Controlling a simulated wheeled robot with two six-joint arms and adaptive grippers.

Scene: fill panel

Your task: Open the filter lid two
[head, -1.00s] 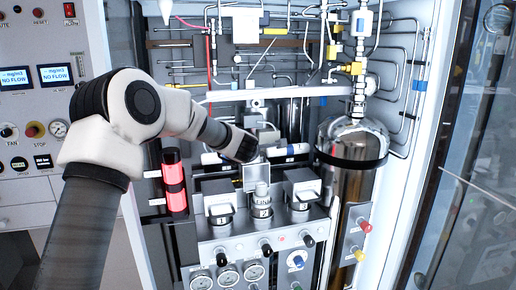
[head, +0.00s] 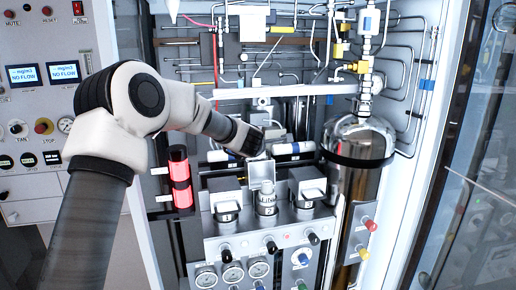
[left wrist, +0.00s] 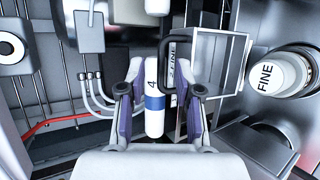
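Three filter housings stand in a row on the panel. The middle filter (head: 267,198) is uncovered, with its lid (head: 261,171) standing upright behind it. In the left wrist view that lid (left wrist: 232,62) is a square grey frame, with a "2 FINE" label and a dark handle on its left, and the filter top (left wrist: 279,73) reads "FINE". My left gripper (left wrist: 162,75) is open just behind the lid; the handle lies between its fingers, nearer the right one, and contact cannot be told. The left lid (head: 226,187) and right lid (head: 306,181) are down. My right gripper is not in view.
A white cylinder (left wrist: 155,100) with a blue band and a "4" lies behind the fingers. A red-lit tube (head: 180,178) stands left, and a steel tank (head: 358,165) right. Thin pipes crowd the back. Knobs and gauges (head: 232,272) line the front below.

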